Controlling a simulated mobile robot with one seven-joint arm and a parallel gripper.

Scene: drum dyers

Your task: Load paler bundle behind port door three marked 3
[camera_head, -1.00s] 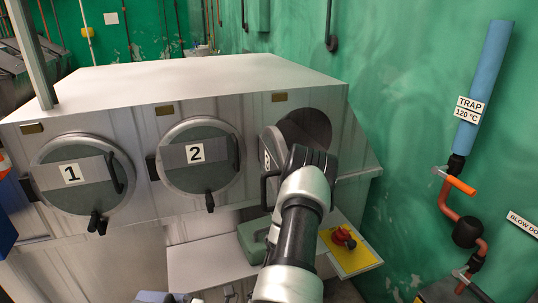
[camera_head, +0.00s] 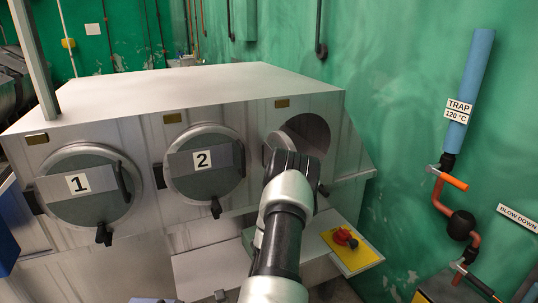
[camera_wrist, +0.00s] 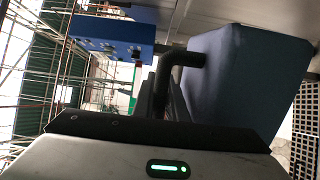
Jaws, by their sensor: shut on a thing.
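Port door three (camera_head: 267,152) stands swung open, nearly edge-on; its number is hidden now. The round port (camera_head: 312,130) shows dark behind my wrist. My gripper (camera_head: 292,168) is in front of the door and port. Its fingertips are hidden by the wrist in the head view. In the wrist view a dark curved bar (camera_wrist: 184,60) stands at the jaws; it looks like the door's handle, and the jaws appear shut on it. I cannot make out the paler bundle for certain in either view.
Doors marked 1 (camera_head: 88,190) and 2 (camera_head: 207,168) are shut. A shelf with a red knob on a yellow plate (camera_head: 346,246) is below the port. Right of it run a green wall and a blue pipe marked TRAP (camera_head: 472,70).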

